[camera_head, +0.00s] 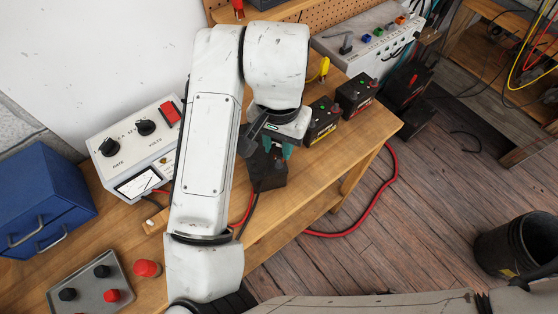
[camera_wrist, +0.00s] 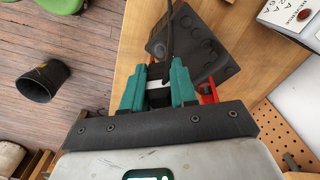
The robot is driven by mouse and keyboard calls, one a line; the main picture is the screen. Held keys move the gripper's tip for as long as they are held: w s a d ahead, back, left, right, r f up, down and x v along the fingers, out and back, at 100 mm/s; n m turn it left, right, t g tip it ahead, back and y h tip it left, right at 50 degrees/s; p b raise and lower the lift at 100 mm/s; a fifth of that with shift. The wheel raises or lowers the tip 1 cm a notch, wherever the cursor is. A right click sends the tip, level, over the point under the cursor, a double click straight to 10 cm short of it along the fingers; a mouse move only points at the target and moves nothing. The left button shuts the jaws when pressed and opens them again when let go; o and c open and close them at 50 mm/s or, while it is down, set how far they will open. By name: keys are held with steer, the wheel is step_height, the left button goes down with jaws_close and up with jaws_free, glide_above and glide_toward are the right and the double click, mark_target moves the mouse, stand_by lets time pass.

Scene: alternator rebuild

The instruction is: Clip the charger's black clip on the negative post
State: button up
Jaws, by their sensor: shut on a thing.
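My gripper (camera_head: 278,148) is over the near end of the bench, at a black battery (camera_head: 270,172). In the wrist view its teal fingers (camera_wrist: 158,82) are shut on a dark clip with a pale middle (camera_wrist: 158,95), which I take as the black clip. A black cable (camera_wrist: 170,35) runs up from it. The battery (camera_wrist: 205,50) lies just beyond and right of the fingers. A red clip (camera_wrist: 208,93) shows beside the right finger. The posts are hidden, so I cannot tell whether the held clip touches one. The charger (camera_head: 135,145) stands left of my arm.
Two smaller batteries (camera_head: 322,118) (camera_head: 355,95) stand farther along the bench. A red cable (camera_head: 375,195) loops over the floor. A bin (camera_head: 515,245) stands right.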

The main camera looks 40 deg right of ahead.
steer(key=shift+f, duration=0.15)
steer(key=shift+f+b, duration=1)
steer(key=shift+f, duration=0.05)
steer(key=o, duration=0.8)
steer(key=shift+o, duration=0.2)
steer(key=shift+r, duration=0.1)
step_height(320, 180, up, 6)
steer(key=p, duration=0.6)
steer(key=shift+r, duration=1.2)
